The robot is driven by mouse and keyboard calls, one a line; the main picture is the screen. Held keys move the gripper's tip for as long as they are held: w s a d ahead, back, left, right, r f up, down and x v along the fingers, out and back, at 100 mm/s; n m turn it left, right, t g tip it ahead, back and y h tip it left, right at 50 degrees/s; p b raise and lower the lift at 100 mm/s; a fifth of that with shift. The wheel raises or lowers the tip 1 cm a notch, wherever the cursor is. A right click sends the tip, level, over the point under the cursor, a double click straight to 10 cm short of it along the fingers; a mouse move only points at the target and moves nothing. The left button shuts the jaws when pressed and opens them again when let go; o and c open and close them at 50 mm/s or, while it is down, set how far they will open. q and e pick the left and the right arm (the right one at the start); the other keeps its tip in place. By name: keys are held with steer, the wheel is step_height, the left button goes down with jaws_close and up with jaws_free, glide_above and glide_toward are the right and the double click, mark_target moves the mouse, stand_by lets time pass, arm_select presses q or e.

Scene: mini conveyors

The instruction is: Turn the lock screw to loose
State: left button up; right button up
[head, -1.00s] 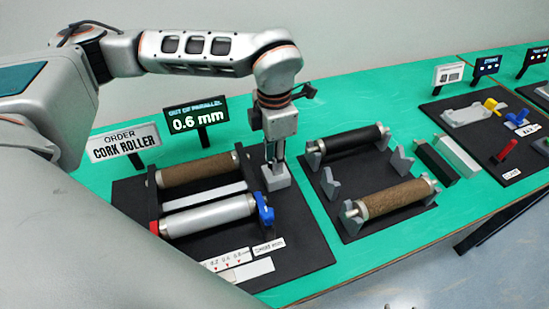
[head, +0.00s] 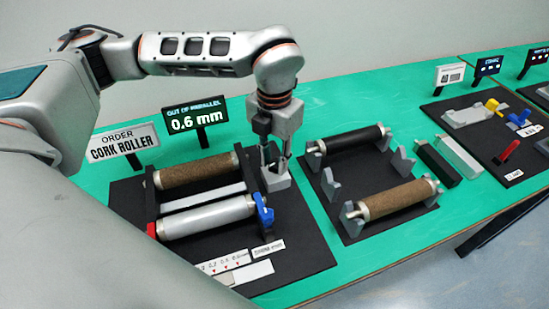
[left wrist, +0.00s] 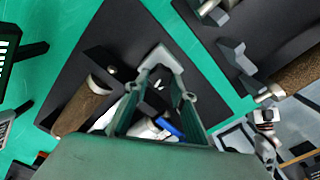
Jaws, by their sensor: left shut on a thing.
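My left gripper (head: 275,166) points down onto a grey block (head: 278,182) at the right end of the roller fixture. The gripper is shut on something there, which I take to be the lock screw. The screw is mostly hidden by the fingers, and its setting cannot be read. A display (head: 196,114) reads "OUT OF PARALLEL 0.6 mm".
The fixture holds a cork roller (head: 198,170) and a silver roller (head: 207,217), with a blue part (head: 264,211) at the silver one's right end. A second rack (head: 388,231) with black and cork rollers stands right. A sign (head: 124,143) reads "ORDER CORK ROLLER".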

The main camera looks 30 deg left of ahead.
mark_target(274, 164)
arm_select(q)
steer(key=shift+w+r, duration=0.1)
steer(key=o, duration=1.1)
step_height(274, 164, up, 12)
steer(key=shift+f, duration=0.1)
stand_by(0.4)
